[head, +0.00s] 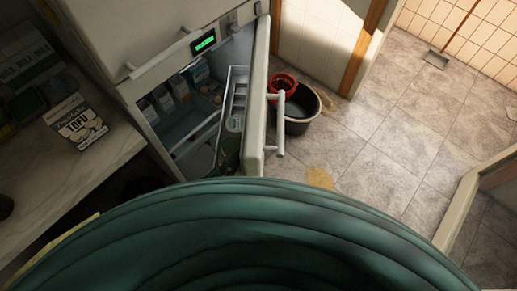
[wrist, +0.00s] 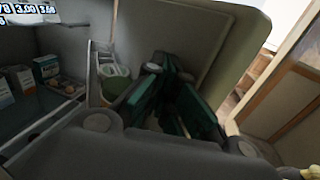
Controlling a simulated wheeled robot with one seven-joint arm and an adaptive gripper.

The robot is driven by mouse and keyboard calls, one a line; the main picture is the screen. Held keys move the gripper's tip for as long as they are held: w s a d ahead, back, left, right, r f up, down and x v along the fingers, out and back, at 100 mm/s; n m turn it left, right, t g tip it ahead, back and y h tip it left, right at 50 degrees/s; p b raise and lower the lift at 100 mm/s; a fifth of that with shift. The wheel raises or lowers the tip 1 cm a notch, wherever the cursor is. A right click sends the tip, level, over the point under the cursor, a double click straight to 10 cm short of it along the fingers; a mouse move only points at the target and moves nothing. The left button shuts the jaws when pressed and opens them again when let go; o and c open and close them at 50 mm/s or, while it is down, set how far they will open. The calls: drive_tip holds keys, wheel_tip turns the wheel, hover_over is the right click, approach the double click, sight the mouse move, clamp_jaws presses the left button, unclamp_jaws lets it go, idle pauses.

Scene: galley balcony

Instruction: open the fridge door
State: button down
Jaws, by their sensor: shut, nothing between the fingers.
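The fridge door (head: 257,90) stands open, swung out from the pale fridge body (head: 135,30), with the shelves inside exposed. Its bar handle (head: 281,122) is on the outer face, on the right in the head view. In the wrist view, the door's inner panel (wrist: 190,30) fills the upper middle. My gripper (wrist: 172,92), with dark green fingers, is shut and empty on the inner side of the door, close to its lining. I cannot tell whether it touches the door. In the head view the gripper is hidden.
Cartons (wrist: 45,68) stand inside the fridge, and a lidded tub (wrist: 116,80) sits on the door shelf. A dark bucket with a red basin (head: 298,108) stands on the floor beyond the door. A counter with a tofu carton (head: 80,125) is at left.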

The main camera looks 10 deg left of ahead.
drive_tip(key=w+d+y+b, duration=0.1)
drive_tip(key=d, duration=0.5)
drive_tip(key=a, duration=0.1)
drive_tip(key=s+a, duration=0.1)
drive_tip(key=a, duration=0.3)
drive_tip(key=shift+s+a, duration=0.1)
drive_tip(key=shift+s, duration=0.2)
idle(0.6)
drive_tip(key=shift+n, duration=0.3)
